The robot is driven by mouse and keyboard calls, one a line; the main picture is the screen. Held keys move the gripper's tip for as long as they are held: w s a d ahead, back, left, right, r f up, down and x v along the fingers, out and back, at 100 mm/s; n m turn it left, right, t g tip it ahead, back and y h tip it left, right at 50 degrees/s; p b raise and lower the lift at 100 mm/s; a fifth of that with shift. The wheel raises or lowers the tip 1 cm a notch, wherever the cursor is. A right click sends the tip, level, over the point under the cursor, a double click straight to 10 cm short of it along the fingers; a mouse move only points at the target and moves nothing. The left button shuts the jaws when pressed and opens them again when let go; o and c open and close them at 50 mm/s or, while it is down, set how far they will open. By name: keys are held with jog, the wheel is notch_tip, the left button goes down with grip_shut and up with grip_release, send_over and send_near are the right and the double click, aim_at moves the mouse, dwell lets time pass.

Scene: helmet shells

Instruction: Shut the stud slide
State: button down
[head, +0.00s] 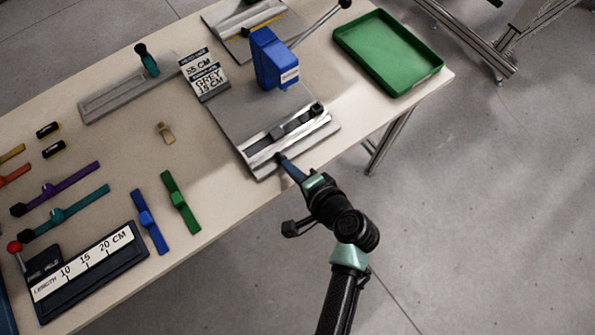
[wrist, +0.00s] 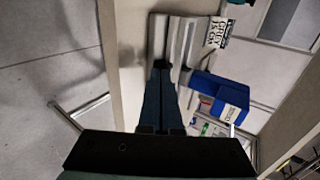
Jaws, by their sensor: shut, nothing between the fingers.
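A press-like fixture stands near the table's right front edge. It has a grey base plate (head: 238,110), a blue block (head: 272,60) and a bright metal rail (head: 262,158) along its front. A dark slide piece (head: 290,123) lies in the rail, with a black knob at its right end. I take this as the stud slide; how far open it is, I cannot tell. My gripper (head: 284,160) is shut and empty at the rail's front edge, left of the dark piece. In the wrist view my fingertips (wrist: 161,66) overlap the rail (wrist: 178,40), with the blue block (wrist: 220,95) to the right. Contact is unclear.
A green tray (head: 388,52) lies at the table's right end. A label card (head: 204,75) and a grey channel with a teal knob (head: 147,60) are to the left. Several coloured strips and a length gauge (head: 85,270) lie further left. The floor in front is clear.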

aim_at(264, 137)
jog(key=w+a, duration=0.1)
jog(key=w, duration=0.1)
jog(key=w+a, duration=0.3)
jog(key=w, duration=0.1)
jog(key=shift+w+a, duration=0.35)
jog(key=shift+r, duration=0.15)
jog(key=shift+a, duration=0.1)
